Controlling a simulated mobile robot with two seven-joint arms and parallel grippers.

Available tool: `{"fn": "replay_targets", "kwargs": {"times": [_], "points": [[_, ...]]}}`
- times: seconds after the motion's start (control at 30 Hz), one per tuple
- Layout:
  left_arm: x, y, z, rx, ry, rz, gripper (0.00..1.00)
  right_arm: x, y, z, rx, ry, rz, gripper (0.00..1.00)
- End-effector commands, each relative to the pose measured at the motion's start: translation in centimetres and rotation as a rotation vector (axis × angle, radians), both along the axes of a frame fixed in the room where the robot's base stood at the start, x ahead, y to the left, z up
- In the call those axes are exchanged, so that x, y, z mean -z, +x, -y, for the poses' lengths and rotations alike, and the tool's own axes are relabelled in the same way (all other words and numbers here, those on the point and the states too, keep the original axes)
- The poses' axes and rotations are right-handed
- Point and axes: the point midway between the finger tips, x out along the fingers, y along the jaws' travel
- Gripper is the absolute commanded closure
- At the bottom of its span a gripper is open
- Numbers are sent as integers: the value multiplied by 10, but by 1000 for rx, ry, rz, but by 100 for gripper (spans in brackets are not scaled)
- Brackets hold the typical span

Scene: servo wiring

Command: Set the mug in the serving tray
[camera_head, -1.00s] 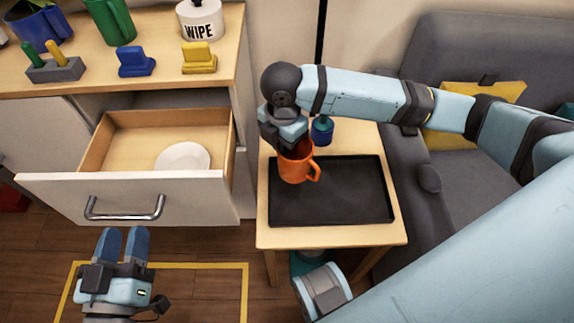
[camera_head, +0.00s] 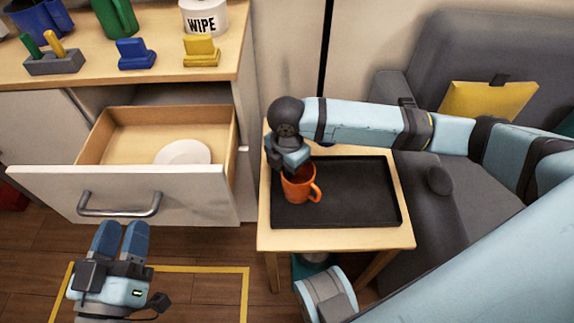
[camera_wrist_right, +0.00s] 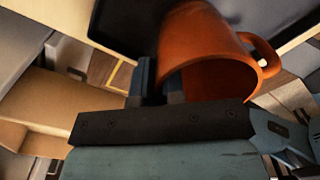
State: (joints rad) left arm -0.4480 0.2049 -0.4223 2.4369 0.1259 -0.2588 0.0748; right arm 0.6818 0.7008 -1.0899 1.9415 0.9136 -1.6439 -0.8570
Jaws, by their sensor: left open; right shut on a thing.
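The orange mug (camera_head: 300,187) is upright over the left part of the black serving tray (camera_head: 350,205) on the small wooden table. I cannot tell whether its base touches the tray. My right gripper (camera_head: 290,168) is shut on the mug's rim at its upper left side. In the right wrist view the mug (camera_wrist_right: 205,50) fills the top, its handle at the right, with the gripper fingers (camera_wrist_right: 160,85) at its wall. My left gripper (camera_head: 120,243) is open and empty, low at the left in front of the drawer.
An open drawer (camera_head: 110,195) with a white plate (camera_head: 183,153) inside juts out left of the small table (camera_head: 330,240). The counter above holds a blue block (camera_head: 135,53), a yellow block (camera_head: 201,50) and a WIPE canister (camera_head: 203,17). A grey sofa (camera_head: 470,60) stands at the right. The tray's right part is clear.

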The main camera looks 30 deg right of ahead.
Motion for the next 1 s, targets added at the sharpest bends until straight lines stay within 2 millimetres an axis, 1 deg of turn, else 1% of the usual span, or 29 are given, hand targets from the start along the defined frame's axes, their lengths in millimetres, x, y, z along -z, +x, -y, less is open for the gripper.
{"fn": "replay_targets", "kwargs": {"times": [0.07,0.1,0.17,0.2,0.47,0.53,0.67,0.7,0.8,0.83,0.9,1.0], "points": [[-3,0,0,-2,-2,4,57,1,0,0,0,0,-1,100],[-2,0,0,-2,-3,6,57,2,0,0,0,0,-1,83],[-2,0,0,-2,-3,6,57,2,0,0,0,0,-1,69],[-2,0,0,-2,-3,6,57,2,0,0,0,0,-1,65],[-1,0,0,-2,-3,4,57,2,0,0,0,0,0,65],[1,0,0,0,-1,-3,57,-2,0,0,0,0,1,65],[-16,-1,-1,-10,-16,33,57,-24,1,0,1,2,2,65],[-22,-1,-2,-15,-24,50,57,-33,1,0,1,1,2,65],[-30,-2,-4,-29,-27,65,57,-56,1,0,1,1,3,65],[-27,-1,-5,-35,-17,52,57,-62,1,0,0,2,2,65],[-13,0,-9,-48,23,-8,57,-77,1,0,0,1,2,65],[2,2,-14,-63,68,-71,57,-96,0,0,0,0,1,65]]}}
